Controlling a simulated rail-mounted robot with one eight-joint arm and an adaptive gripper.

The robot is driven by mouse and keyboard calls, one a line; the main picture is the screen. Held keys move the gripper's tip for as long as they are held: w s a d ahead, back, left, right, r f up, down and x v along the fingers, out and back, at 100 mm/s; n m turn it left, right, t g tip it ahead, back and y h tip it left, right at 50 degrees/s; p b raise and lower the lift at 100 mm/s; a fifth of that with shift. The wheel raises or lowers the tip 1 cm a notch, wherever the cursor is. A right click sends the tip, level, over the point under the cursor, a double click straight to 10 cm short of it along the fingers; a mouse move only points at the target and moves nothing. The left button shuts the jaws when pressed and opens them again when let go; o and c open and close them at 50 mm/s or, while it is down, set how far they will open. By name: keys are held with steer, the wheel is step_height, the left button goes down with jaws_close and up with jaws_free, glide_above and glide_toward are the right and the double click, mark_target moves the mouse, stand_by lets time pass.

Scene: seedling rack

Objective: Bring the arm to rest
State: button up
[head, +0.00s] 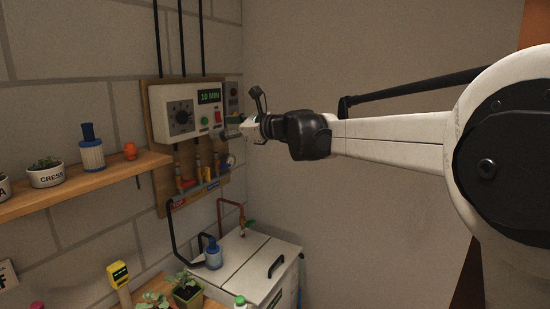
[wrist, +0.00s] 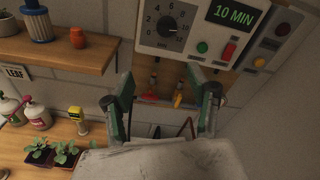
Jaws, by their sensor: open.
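My arm (head: 390,140) reaches from the right across the room towards the back wall in the head view. My gripper (head: 236,131) is at its far end, in front of the lower right of the wall control box (head: 172,117). In the wrist view my gripper (wrist: 168,92) is open, its two fingers apart with nothing held between them. The red valve handle (wrist: 148,97) and yellow valve handle (wrist: 178,99) show beyond the gap. Whether a finger touches anything on the wall cannot be told.
The control box display reads 10 MIN. A wooden shelf (head: 90,183) with a cress pot (head: 47,173) and blue filter bottle (head: 91,148) is at left. A white lidded tank (head: 247,262) stands below. Seedlings (wrist: 62,152) sit on the lower bench. The right wall is bare.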

steer(key=s+d+f+n+h+b, duration=0.1)
steer(key=s+d+f+n+h, duration=0.4)
steer(key=s+d+f, duration=0.5)
steer(key=s+d+f+n+h+b, duration=0.2)
steer(key=s+d+f+n+h, duration=0.3)
steer(key=s+d+f, duration=0.6)
steer(key=s+d+f+n+h+b, duration=0.2)
steer(key=s+d+f+n+h, duration=0.3)
steer(key=s+d, duration=1.5)
step_height(320, 180, down, 6)
steer(key=s+n, duration=0.1)
steer(key=n, duration=0.2)
steer(key=shift+f+n, duration=0.15)
steer(key=shift+n, duration=0.25)
steer(key=shift+c, duration=0.4)
